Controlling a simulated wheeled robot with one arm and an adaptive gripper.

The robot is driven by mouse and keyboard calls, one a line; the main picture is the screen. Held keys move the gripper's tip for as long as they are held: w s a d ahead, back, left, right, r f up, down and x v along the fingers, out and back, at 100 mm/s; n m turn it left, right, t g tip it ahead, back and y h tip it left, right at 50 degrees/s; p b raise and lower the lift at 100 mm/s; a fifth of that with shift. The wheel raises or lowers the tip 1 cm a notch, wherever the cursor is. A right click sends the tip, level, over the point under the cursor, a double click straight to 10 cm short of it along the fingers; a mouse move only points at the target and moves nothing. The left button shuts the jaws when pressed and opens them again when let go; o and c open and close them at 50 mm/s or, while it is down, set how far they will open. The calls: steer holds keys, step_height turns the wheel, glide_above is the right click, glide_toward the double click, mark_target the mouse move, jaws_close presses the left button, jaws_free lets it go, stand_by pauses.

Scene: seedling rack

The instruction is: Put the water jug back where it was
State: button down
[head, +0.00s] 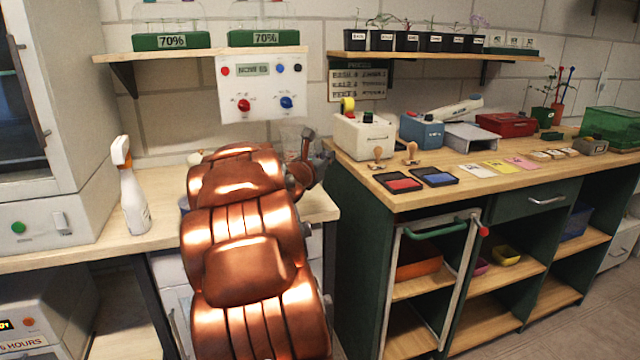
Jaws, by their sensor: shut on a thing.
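My copper-coloured arm fills the lower middle of the head view and reaches over the left bench. My gripper (312,160) is a dark grey shape at its far end, by the gap between the two benches. It is shut on a clear, see-through vessel (291,140), which looks like the water jug. The jug is mostly hidden behind the arm and gripper, so I cannot tell if its base touches the bench or how full it is.
A white spray bottle (134,196) stands on the left bench (60,254). A control panel (261,88) hangs on the wall behind my arm. The right bench (420,196) holds ink pads, stampers and a cream box (362,136).

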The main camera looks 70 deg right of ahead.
steer(key=shift+f+b, duration=0.3)
steer(key=shift+f, duration=2.5)
steer(key=shift+f, duration=0.15)
steer(key=c, duration=1.3)
jaws_free()
steer(key=shift+r, duration=0.2)
steer(key=a, duration=1.2)
steer(key=shift+w, duration=0.4)
